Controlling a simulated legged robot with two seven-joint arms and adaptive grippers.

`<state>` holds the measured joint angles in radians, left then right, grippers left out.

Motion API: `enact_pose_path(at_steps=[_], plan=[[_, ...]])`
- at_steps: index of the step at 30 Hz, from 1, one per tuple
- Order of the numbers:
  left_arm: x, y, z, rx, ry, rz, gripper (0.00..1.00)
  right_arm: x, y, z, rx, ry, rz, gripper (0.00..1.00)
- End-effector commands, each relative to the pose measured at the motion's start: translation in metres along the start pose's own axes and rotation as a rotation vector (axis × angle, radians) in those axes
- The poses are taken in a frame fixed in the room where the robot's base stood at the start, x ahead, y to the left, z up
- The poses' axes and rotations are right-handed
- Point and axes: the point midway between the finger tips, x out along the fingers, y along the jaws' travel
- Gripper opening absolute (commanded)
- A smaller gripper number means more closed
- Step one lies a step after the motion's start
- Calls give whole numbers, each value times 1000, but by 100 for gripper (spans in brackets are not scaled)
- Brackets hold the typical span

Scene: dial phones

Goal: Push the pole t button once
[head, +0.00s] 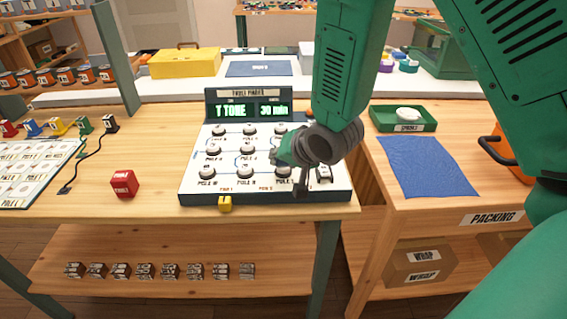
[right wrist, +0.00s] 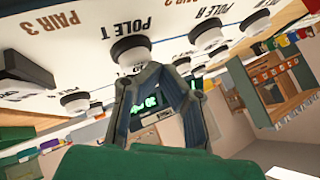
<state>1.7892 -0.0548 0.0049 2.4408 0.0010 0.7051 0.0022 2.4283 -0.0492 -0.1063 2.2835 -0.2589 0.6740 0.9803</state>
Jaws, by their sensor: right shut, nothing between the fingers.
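The sloped tone panel (head: 262,198) stands on the wooden table, with several dark-ringed, pale-capped buttons in rows. Its display (head: 247,108) reads "T TONE" and "30 min". The pole T button (right wrist: 131,47) shows in the right wrist view beside its "POLE T" label, just beyond the fingertips. In the head view this button (head: 284,172) is at the lower right of the rows, partly hidden by my gripper. My right gripper (head: 301,188) is shut and empty, low over the panel's right side. It also shows in the right wrist view (right wrist: 168,76). I cannot tell whether it touches the button.
Neighbouring buttons, including pole R (right wrist: 207,36), sit close by. A red block (head: 123,184) lies left of the panel, and a yellow block (head: 225,204) is at its front edge. A blue cloth (head: 425,165) and green tray (head: 380,120) lie to the right.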

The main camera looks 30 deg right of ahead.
Motion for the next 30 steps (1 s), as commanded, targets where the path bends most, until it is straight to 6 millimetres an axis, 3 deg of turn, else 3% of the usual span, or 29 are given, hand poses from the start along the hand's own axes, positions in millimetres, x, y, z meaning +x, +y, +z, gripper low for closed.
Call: enact_pose_path(at_steps=[5,17,30], plan=[[-12,0,-1,0,0,0,40,-8,0,-10,3,0,0,0],[-14,0,-1,0,0,0,40,-9,-1,-11,2,0,-1,0],[-54,-1,-3,0,0,0,40,-38,-22,-32,3,0,-2,0]])
